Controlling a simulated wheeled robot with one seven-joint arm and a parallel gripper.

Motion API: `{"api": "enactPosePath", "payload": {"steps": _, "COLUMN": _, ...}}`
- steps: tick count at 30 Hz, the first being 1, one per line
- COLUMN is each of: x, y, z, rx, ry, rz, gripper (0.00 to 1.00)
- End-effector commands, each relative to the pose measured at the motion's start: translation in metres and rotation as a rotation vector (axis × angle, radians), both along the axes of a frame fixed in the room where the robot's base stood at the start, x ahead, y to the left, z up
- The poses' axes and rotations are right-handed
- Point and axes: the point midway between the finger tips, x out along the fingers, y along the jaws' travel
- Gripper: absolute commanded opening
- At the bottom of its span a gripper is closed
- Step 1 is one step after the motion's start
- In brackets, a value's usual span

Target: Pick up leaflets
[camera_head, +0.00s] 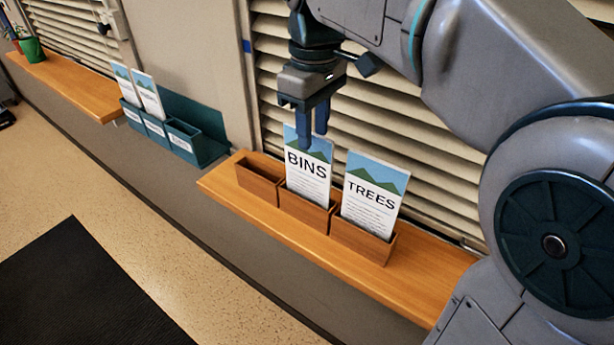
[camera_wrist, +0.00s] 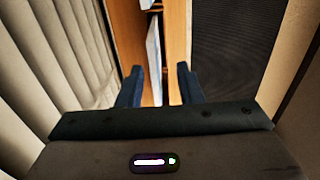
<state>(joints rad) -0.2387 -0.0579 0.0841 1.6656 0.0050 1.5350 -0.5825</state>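A leaflet headed BINS (camera_head: 307,177) stands upright in the middle pocket of a wooden holder. A leaflet headed TREES (camera_head: 370,198) stands in the right pocket. My gripper (camera_head: 312,120) is over the top edge of the BINS leaflet, pointing down, and one finger overlaps its top in the picture. The wrist view shows my gripper's fingers (camera_wrist: 159,82) apart, with a pale leaflet edge (camera_wrist: 153,45) running up the picture between and beyond them. I cannot tell whether either finger touches a leaflet.
The holder's left wooden pocket (camera_head: 258,180) is empty. The holder stands on a wooden shelf (camera_head: 262,219) before slatted blinds (camera_head: 420,165). A teal holder (camera_head: 182,141) with two more leaflets (camera_head: 148,95) is at left. A green plant pot (camera_head: 32,49) stands far left.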

Motion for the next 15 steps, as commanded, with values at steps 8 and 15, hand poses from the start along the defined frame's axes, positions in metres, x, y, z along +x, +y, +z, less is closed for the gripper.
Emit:
{"api": "enactPosePath", "payload": {"steps": 8, "x": 0.003, "y": 0.001, "z": -0.021, "rx": -0.001, "ry": 0.002, "rz": 0.002, "gripper": 0.33}}
{"api": "enactPosePath", "payload": {"steps": 15, "x": 0.009, "y": 0.002, "z": -0.055, "rx": 0.000, "ry": 0.001, "rz": 0.003, "gripper": 0.33}}
